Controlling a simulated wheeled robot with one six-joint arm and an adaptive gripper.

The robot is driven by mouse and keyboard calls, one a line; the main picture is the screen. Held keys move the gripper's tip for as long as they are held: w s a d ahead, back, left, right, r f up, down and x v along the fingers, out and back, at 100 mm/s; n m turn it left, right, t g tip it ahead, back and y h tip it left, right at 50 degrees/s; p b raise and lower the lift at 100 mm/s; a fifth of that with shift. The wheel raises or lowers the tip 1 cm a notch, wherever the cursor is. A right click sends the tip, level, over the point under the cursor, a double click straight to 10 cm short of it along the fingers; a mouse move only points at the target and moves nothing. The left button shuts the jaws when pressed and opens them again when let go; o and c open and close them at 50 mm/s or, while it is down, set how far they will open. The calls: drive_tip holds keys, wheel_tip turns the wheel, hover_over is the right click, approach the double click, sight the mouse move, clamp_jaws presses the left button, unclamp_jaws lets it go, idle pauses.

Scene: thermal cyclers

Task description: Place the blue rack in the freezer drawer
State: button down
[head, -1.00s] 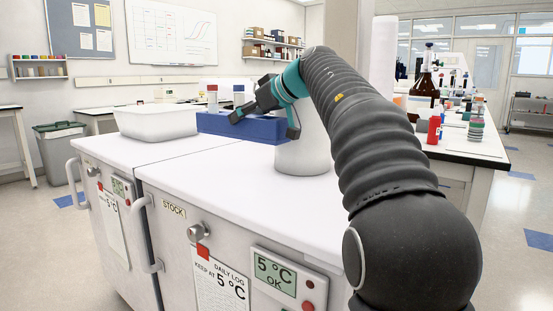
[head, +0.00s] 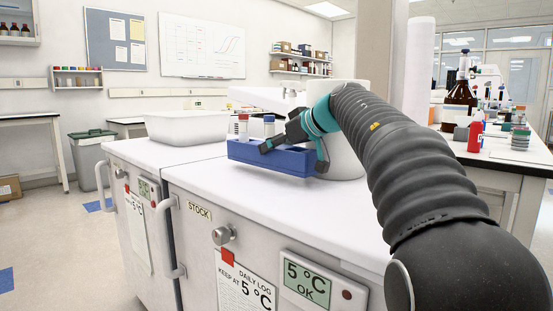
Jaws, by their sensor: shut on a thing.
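The blue rack (head: 250,153) is above or on the white top of the STOCK cabinet. I cannot tell whether its underside touches the top. Upright tubes stand in it, one with a red cap (head: 243,126) and one with a blue-grey cap (head: 269,126). My gripper (head: 294,157) is shut on the rack, with one dark finger over its top and the other at its right end. My arm reaches in from the right and hides part of the scene. No open freezer drawer is in view.
The STOCK cabinet (head: 196,233) has its door shut, with a 5 °C display (head: 306,284). A white tub (head: 187,127) stands on the left unit. A white cylindrical vessel (head: 345,158) stands close behind my gripper. A bench with bottles (head: 460,92) is at right.

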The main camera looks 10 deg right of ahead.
drive_tip(key=shift+f+b, duration=0.3)
drive_tip(key=shift+f, duration=0.6)
drive_tip(key=c, duration=0.5)
unclamp_jaws()
drive_tip(key=shift+f, duration=0.2)
